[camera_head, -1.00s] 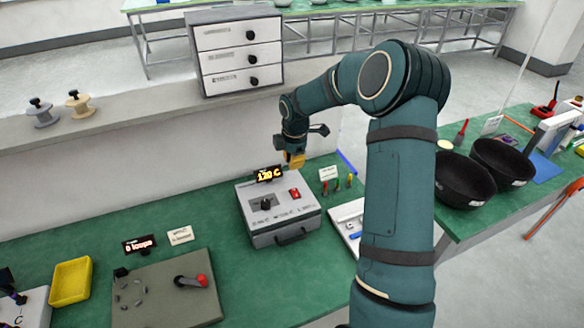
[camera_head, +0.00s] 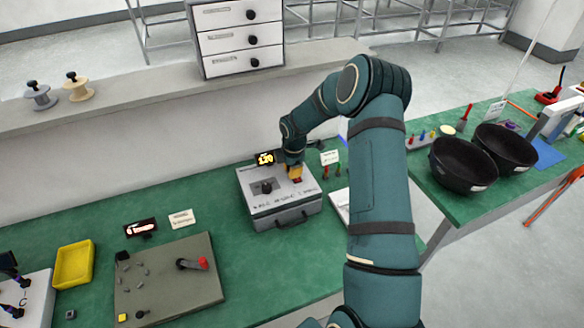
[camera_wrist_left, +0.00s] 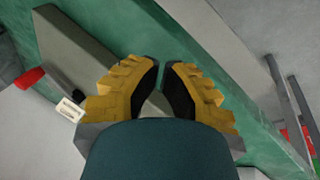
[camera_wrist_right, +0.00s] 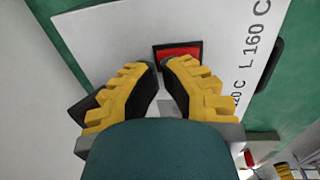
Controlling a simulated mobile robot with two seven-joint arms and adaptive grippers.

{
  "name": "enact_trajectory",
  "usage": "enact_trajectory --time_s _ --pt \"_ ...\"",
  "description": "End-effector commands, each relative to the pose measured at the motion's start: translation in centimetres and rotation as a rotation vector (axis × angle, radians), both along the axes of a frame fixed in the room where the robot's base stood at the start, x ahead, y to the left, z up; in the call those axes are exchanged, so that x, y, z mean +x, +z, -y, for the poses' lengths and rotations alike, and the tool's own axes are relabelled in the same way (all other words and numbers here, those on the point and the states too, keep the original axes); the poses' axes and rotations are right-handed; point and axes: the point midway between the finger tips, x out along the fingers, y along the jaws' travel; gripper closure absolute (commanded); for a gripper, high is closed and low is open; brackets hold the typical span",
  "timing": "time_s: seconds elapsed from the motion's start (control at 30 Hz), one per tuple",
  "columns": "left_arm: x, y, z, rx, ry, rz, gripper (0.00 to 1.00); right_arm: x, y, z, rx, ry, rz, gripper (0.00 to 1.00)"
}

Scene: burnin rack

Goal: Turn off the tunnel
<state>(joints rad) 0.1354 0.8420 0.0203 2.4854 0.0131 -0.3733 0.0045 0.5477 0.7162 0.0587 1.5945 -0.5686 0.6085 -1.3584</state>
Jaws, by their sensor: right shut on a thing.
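My left gripper is outside the head view. In the left wrist view, my left fingertips (camera_wrist_left: 164,64) are close together with nothing between them.
A grey plate (camera_head: 165,290) with a red-tipped lever (camera_head: 195,264) and a yellow tray (camera_head: 74,263) stand to the left. Two black bowls (camera_head: 462,165) are at the right. A white drawer unit (camera_head: 238,40) stands on the ledge behind. Green bench between plate and tunnel is clear.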

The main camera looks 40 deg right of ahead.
Motion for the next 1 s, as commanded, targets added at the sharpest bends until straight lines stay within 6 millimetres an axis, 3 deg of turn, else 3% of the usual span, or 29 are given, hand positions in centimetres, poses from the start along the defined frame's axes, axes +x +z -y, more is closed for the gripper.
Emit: enact_trajectory --time_s 0.17,0.43,1.0 --pt "0.0 0.0 0.0 0.000 0.000 0.000 1.00 0.0 0.0 0.0 0.000 0.000 0.000 1.00" --pt "0.0 -1.7 0.1 0.003 0.000 -0.002 1.00 0.3 -1.7 0.1 0.000 -0.001 -0.001 1.00" --pt "0.0 -0.7 0.1 0.002 0.000 0.000 1.00 0.0 -0.6 -0.1 0.005 -0.001 -0.009 1.00"
